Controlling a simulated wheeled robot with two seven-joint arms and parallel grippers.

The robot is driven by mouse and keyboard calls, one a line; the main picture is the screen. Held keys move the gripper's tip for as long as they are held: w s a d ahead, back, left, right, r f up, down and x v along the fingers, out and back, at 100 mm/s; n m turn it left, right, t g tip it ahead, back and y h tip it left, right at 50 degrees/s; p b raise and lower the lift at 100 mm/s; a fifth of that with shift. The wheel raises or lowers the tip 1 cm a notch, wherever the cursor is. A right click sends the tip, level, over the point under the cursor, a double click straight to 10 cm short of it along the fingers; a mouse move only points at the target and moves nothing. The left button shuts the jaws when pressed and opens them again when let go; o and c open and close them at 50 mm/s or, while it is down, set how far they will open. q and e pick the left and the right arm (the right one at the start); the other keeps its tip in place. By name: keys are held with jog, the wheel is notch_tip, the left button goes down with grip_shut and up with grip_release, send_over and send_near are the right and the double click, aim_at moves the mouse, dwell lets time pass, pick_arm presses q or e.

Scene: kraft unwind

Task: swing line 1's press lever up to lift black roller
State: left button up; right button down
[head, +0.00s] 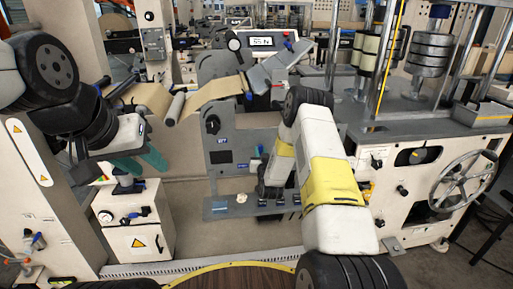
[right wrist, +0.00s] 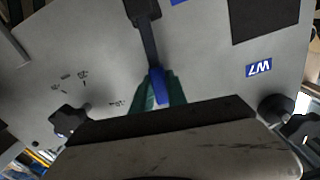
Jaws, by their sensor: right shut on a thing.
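In the right wrist view, the press lever (right wrist: 148,35) is a dark arm with a blue grip (right wrist: 157,82), in front of a grey machine plate. The green fingers of my right gripper (right wrist: 158,92) are closed around the blue grip. In the head view my right wrist reaches down in front of the grey plate (head: 232,155), and its fingertips and the lever are hidden or too small to make out. My left gripper (head: 138,165) has its teal fingers apart, empty, above a small white cabinet. I cannot pick out the black roller with certainty.
A black knob (right wrist: 70,120) sticks out of the plate. The white cabinet (head: 138,225) stands below my left gripper. A handwheel (head: 462,180) is at the right. Floor between them is clear.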

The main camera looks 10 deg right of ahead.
jog(key=shift+a+n, duration=0.3)
jog(key=c, duration=1.3)
grip_release()
jog(key=s, duration=0.8)
jog(key=shift+w, duration=0.1)
